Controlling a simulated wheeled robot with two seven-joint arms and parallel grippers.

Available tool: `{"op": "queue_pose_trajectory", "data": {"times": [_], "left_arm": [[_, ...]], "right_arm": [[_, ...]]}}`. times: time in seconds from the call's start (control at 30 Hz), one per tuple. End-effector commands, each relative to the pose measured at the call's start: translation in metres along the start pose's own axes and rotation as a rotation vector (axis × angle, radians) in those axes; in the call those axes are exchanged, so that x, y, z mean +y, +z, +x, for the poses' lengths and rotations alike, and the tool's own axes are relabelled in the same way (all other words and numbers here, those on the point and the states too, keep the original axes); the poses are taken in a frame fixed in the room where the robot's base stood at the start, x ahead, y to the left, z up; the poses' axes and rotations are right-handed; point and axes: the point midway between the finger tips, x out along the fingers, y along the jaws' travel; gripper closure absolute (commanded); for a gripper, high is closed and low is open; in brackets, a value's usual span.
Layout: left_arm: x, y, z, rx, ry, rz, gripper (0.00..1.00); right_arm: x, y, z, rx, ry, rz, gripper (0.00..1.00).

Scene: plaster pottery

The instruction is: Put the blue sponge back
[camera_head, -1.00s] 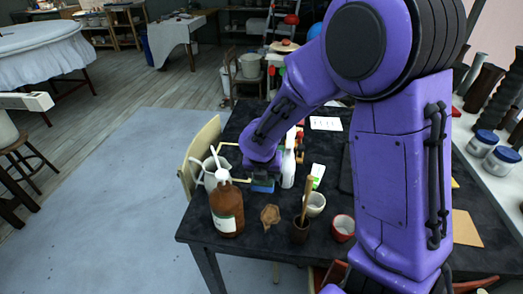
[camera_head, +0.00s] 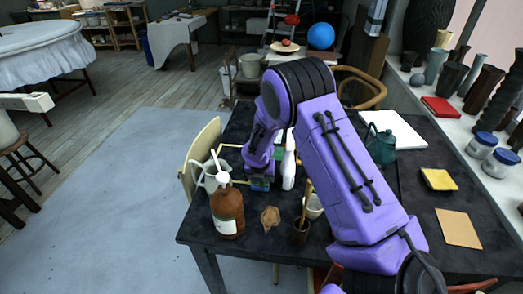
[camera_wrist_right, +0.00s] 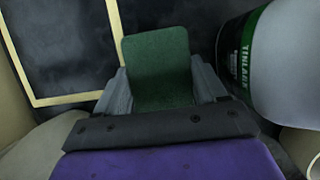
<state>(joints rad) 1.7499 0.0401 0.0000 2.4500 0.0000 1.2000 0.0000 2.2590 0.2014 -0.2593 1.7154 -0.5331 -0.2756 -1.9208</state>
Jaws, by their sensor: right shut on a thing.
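My right gripper (camera_head: 260,174) is low over the left part of the dark table. In the right wrist view it is shut on the blue sponge (camera_wrist_right: 158,65), whose green face shows between the fingers. In the head view only a small blue and green piece of the sponge (camera_head: 260,185) shows below the gripper. I cannot tell whether the sponge touches the table. A thin yellow outline (camera_wrist_right: 112,25) shows to the left of the sponge in the wrist view.
A white bottle (camera_head: 288,165) stands close to the right of the gripper. A brown pump bottle (camera_head: 227,212), a pale jug (camera_head: 200,177), a brown crumpled piece (camera_head: 270,217) and a brown pot (camera_head: 300,232) stand around it. A green teapot (camera_head: 381,147) is farther right.

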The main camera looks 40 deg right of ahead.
Motion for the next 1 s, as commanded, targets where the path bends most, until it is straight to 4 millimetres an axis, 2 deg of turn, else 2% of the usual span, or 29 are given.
{"op": "queue_pose_trajectory", "data": {"times": [0.23, 0.27, 0.3, 0.33, 0.67, 0.77, 1.0], "left_arm": [[0.0, 0.0, 0.001, 0.0, 0.0, 0.0, 0.48], [0.0, 0.0, 0.001, 0.0, 0.0, 0.0, 0.48], [0.0, 0.0, 0.001, 0.0, 0.0, 0.0, 0.48], [0.0, 0.0, 0.001, 0.0, 0.0, 0.0, 0.48], [0.0, 0.0, 0.0, 0.0, 0.0, 0.0, 0.48], [0.0, 0.0, 0.0, 0.0, 0.0, 0.0, 0.48], [0.0, -0.001, -0.002, 0.0, 0.0, 0.0, 0.48]], "right_arm": [[0.0, -0.001, 0.002, 0.0, 0.0, 0.001, 0.58], [0.0, -0.001, 0.002, 0.0, 0.0, 0.001, 0.23], [0.0, -0.001, 0.002, 0.0, 0.0, 0.001, 0.1], [0.0, -0.001, 0.002, 0.0, 0.0, 0.001, 0.04], [0.0, 0.001, -0.003, -0.001, 0.001, 0.001, 0.04], [0.001, 0.001, -0.019, -0.002, 0.003, 0.002, 0.04], [0.001, 0.002, -0.081, -0.003, 0.003, 0.002, 0.04]]}}
